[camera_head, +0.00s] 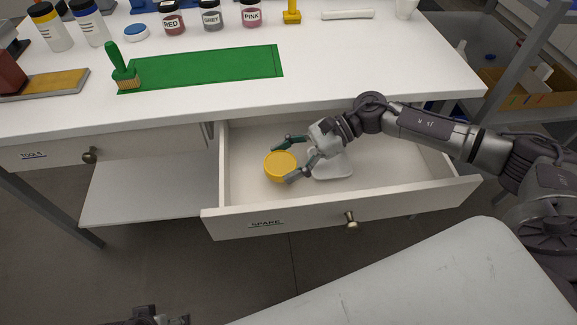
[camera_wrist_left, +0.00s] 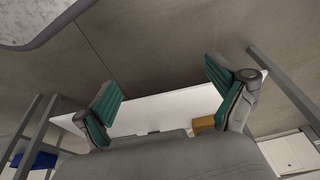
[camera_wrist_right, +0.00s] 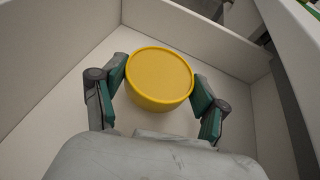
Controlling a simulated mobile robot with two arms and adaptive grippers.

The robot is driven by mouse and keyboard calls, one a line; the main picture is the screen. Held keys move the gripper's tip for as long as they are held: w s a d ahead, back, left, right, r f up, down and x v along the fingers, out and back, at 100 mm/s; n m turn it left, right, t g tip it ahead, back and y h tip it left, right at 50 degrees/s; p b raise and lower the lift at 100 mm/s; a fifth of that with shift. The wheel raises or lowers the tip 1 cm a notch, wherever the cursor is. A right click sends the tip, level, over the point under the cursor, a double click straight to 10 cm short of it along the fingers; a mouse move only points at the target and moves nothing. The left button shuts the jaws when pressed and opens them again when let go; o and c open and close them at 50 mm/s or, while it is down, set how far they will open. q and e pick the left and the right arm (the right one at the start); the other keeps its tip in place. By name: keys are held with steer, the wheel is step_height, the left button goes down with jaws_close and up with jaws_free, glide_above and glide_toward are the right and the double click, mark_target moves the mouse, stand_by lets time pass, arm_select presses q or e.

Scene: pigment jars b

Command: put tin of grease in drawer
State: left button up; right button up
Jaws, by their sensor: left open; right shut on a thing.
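The tin of grease, a round yellow tin (camera_head: 281,166), is inside the open drawer (camera_head: 295,222) marked SPARE, near its left side. In the right wrist view the tin (camera_wrist_right: 159,78) is upright between the fingers, with drawer walls around it. My right gripper (camera_head: 290,160) is shut on the tin, one finger on each side. I cannot tell whether the tin's underside touches the drawer floor. My left gripper (camera_wrist_left: 165,92) is open and empty; only a bit of it shows at the bottom of the head view.
A white item (camera_head: 333,166) lies in the drawer under my right wrist. On the white table (camera_head: 360,65) are a green mat (camera_head: 205,68), a brush (camera_head: 123,70) and several jars along the back. The drawer's right part is free.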

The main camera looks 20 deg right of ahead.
step_height(320, 180, down, 3)
steer(key=shift+r, duration=0.2)
arm_select(q)
steer(key=shift+s+r, duration=0.1)
steer(key=shift+r, duration=0.65)
steer(key=shift+s+r, duration=0.1)
steer(key=shift+r, duration=0.1)
arm_select(e)
steer(key=shift+f, duration=0.15)
steer(key=o, duration=1.4)
steer(key=shift+c, duration=0.2)
arm_select(q)
steer(key=shift+r, duration=0.15)
